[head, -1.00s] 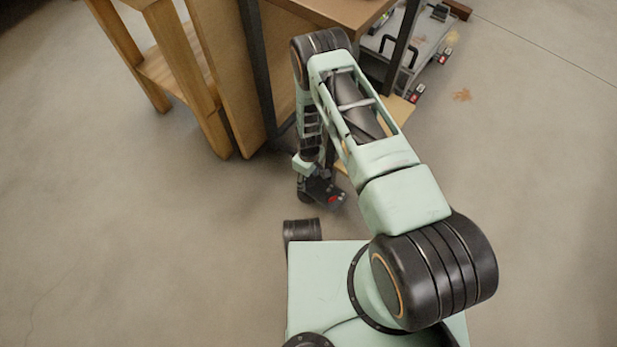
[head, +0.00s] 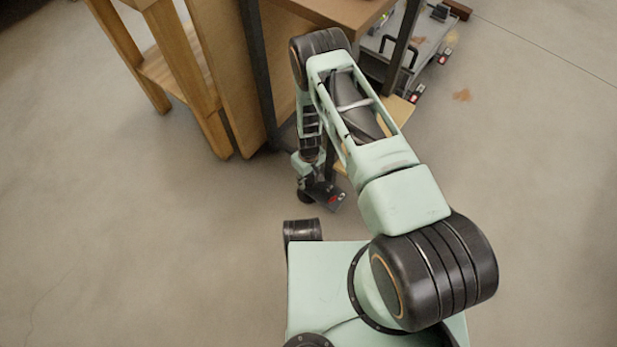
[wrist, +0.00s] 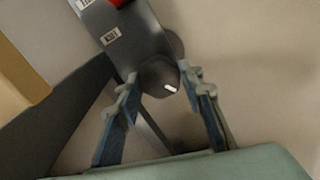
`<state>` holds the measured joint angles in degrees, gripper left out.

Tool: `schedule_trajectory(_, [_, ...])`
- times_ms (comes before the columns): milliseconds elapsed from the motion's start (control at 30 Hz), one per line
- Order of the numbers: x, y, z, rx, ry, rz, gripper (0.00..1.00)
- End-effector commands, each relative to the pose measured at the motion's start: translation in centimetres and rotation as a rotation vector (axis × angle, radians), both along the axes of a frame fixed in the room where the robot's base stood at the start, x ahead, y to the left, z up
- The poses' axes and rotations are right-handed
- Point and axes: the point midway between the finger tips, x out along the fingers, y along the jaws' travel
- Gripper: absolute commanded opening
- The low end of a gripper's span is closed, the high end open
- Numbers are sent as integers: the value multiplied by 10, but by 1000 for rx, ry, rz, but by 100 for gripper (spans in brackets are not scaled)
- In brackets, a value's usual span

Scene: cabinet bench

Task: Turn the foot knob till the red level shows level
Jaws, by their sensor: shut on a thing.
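The foot knob (wrist: 152,78) is round and dark with a short white mark, and sits between my fingers in the wrist view. My gripper (wrist: 158,84) is shut on the knob, one finger on each side. The red level (wrist: 119,3) is cut off by the top edge of the wrist view, on a dark grey bar, so its reading cannot be told. In the head view, a small red spot (head: 332,198) shows on a dark plate by my wrist, low near the bench leg; the knob is hidden there.
A wooden stool (head: 165,75) and upright board stand left of the bench (head: 340,12). A grey cart (head: 420,50) stands behind it.

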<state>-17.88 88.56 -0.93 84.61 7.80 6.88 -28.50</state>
Motion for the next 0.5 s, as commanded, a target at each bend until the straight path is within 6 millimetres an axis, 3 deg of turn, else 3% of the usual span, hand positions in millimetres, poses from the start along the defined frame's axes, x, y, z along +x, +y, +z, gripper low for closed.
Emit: schedule_trajectory(500, [0,0,0,0,0,-485,11])
